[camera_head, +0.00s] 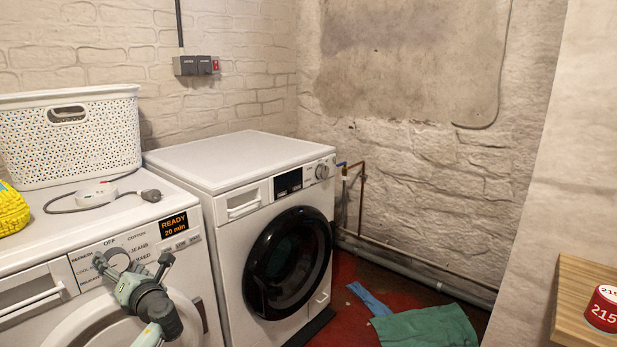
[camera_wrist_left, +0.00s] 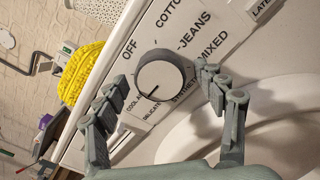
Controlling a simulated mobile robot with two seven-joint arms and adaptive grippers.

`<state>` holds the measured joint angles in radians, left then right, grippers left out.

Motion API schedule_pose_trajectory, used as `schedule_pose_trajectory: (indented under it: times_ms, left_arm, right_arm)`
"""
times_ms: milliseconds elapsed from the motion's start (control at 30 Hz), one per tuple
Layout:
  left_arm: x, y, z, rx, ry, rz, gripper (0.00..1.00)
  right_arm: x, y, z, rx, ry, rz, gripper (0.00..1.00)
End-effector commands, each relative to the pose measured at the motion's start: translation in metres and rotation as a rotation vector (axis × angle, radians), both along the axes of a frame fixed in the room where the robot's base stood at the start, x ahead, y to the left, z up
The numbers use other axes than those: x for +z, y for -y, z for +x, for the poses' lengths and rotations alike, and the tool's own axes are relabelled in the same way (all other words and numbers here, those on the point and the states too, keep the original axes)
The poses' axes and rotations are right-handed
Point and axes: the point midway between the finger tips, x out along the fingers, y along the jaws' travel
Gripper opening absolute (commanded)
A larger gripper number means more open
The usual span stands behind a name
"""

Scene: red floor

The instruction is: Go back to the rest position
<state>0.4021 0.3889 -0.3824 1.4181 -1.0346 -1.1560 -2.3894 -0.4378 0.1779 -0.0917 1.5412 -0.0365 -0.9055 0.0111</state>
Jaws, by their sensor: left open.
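My left gripper (camera_head: 134,264) is open in front of the near washing machine (camera_head: 205,270) at the left of the head view. The machine's grey round dial (camera_head: 117,258) shows just behind its fingers. In the left wrist view, the dial (camera_wrist_left: 160,78) sits between the two spread fingers of the left gripper (camera_wrist_left: 158,88), with a gap on each side. I cannot tell how far the fingertips are from the panel. The dial's pointer line is toward the lower left, near the "COOL" and "DELICATE" labels. The display (camera_head: 174,224) reads "READY 20 min". My right gripper is not in view.
On the near machine stand a white basket (camera_head: 70,140), a yellow item (camera_head: 10,210) and a power strip (camera_head: 95,196). A second washer (camera_head: 270,220) stands to the right. Green cloth (camera_head: 425,328) lies on the red floor. A wooden shelf (camera_head: 567,300) with a red can (camera_head: 604,312) is at right.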

Motion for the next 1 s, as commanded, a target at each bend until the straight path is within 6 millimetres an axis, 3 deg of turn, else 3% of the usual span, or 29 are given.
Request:
schedule_pose_trajectory:
  times_ms: [600, 1000]
  left_arm:
    - [-0.0004, 0.0006, -0.0001, 0.001, 0.651, -0.557, 0.70]
    - [0.0003, 0.0001, 0.0001, 0.000, 0.877, -0.748, 0.70]
  right_arm:
    - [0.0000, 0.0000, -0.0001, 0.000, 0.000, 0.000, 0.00]
    - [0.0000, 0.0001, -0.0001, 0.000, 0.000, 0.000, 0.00]
